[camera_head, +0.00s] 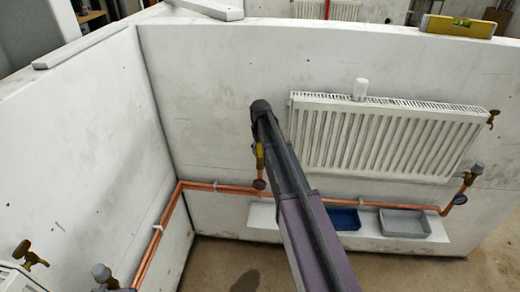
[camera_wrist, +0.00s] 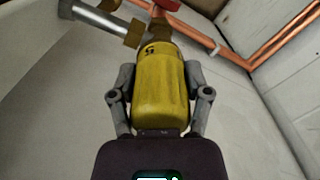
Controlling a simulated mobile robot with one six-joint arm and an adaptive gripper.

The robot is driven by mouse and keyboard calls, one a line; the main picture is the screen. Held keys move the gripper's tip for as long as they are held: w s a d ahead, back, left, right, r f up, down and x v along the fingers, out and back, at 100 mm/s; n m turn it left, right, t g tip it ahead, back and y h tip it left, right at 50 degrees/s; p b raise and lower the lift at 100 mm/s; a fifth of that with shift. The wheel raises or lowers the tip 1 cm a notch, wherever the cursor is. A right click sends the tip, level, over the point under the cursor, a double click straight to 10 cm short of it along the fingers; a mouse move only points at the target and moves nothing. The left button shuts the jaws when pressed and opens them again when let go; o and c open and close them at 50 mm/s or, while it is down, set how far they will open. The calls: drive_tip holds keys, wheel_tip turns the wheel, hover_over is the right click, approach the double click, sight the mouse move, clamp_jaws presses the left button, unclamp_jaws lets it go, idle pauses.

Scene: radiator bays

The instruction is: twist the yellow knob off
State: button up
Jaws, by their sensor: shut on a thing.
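The yellow knob (camera_wrist: 160,88) fills the middle of the wrist view, with a small dark mark near its top. My gripper (camera_wrist: 158,95) is shut on it, with one grey finger against each side. Beyond the knob are a brass valve body and a red part (camera_wrist: 172,4). In the head view the yellow knob (camera_head: 260,155) shows as a small piece left of my arm, beside the radiator's lower left. My arm hides most of my gripper there.
A white radiator (camera_head: 380,138) hangs on the wall, right of my arm. Copper pipes (camera_head: 225,187) run along the wall below. A blue tray (camera_head: 343,219) and a grey tray (camera_head: 405,223) sit on a low ledge. A yellow level (camera_head: 458,26) lies on the wall top.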

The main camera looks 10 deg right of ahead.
drive_tip(key=shift+w+n, duration=0.1)
drive_tip(key=shift+n, duration=1.4)
drive_tip(key=o, duration=1.2)
drive_tip(key=shift+w+f, duration=0.1)
drive_tip(key=shift+o, duration=0.2)
drive_tip(key=shift+d+r+p, duration=0.1)
drive_tip(key=shift+r+p, duration=3.95)
drive_tip(key=shift+p, duration=0.05)
